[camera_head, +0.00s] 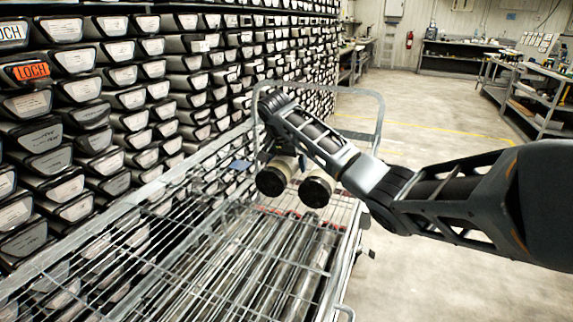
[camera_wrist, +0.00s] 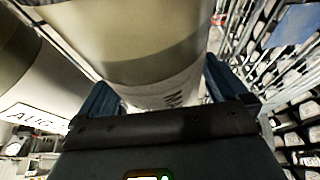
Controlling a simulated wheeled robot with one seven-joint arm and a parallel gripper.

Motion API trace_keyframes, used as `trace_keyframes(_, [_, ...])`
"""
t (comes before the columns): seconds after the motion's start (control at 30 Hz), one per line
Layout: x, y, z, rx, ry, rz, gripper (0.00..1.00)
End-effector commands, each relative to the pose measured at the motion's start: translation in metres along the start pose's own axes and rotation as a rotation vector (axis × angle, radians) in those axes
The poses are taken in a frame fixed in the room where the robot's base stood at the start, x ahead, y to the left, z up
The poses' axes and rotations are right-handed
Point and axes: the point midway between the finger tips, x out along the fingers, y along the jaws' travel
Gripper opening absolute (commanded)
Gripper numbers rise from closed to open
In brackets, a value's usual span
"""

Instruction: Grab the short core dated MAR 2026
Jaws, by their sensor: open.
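Two short cores with dark round end caps lie side by side at the far end of the wire cart. In the wrist view, the left core (camera_wrist: 25,88) has a label starting with AUG. The other core (camera_wrist: 150,45) lies between the two fingers of my gripper (camera_wrist: 160,88). Its label is partly visible, with dark letters too cut off to read fully. My gripper is open around this core. In the head view this appears to be the left core (camera_head: 271,180), beside the right core (camera_head: 317,188). The fingers are hidden there behind my arm and the cores.
The wire cart (camera_head: 150,240) holds several long metal tubes (camera_head: 250,260). Its upright handle frame (camera_head: 378,115) stands behind the cores. A blue piece (camera_head: 238,165) is left of them. Racks of labelled core boxes (camera_head: 120,100) line the left. Floor (camera_head: 440,110) is free at right.

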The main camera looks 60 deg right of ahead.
Motion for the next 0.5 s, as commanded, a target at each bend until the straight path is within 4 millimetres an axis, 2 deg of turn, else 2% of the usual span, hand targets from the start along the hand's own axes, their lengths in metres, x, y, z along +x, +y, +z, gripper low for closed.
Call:
trace_keyframes(0.07, [-0.0002,-0.0001,-0.0001,0.0,0.0,0.0,0.99])
trace_keyframes(0.5, [-0.0004,0.0,0.0,0.0,0.0,0.0,0.57])
